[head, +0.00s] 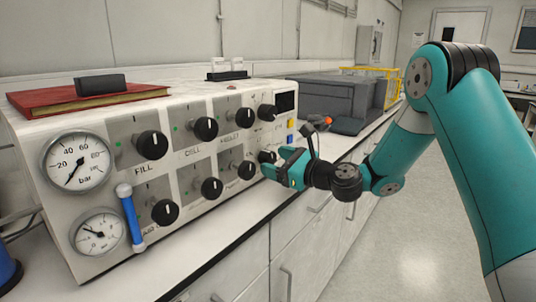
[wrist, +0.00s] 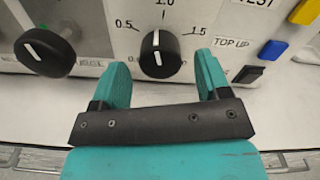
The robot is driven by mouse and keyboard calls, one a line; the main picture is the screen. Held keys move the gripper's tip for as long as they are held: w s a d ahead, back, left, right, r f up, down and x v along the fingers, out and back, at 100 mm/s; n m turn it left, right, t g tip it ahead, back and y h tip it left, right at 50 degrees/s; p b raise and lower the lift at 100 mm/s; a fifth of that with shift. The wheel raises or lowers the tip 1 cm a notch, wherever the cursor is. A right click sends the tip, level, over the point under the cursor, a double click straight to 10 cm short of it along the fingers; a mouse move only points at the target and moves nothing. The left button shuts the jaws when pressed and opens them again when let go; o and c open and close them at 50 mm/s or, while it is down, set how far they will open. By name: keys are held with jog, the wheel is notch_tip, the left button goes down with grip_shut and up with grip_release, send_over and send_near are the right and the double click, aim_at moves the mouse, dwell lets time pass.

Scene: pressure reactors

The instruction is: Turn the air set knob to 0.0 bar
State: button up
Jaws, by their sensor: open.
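The air set knob (wrist: 158,54) is black and round with a white pointer line and a scale marked 0.5, 1.0 and 1.5. Its pointer stands upward, close to the 1.0 mark. The 0.0 mark is not visible. In the head view the knob (head: 267,156) is at the panel's lower right, partly hidden by my gripper. My gripper (wrist: 163,66) is open, with its teal fingers to the left and right of the knob in the wrist view. I see no clear contact with it. The gripper also shows in the head view (head: 284,168).
Another black knob (wrist: 44,52) is close on the left. Yellow, blue and black buttons (wrist: 272,51) are at the right, by a TOP UP label. Several more knobs and two gauges (head: 78,161) are on the panel. The floor at right is clear.

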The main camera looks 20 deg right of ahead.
aim_at(273, 159)
jog(key=shift+x, duration=1.55)
jog(key=shift+c, duration=0.5)
jog(key=c, duration=0.8)
jog(key=shift+c, duration=0.2)
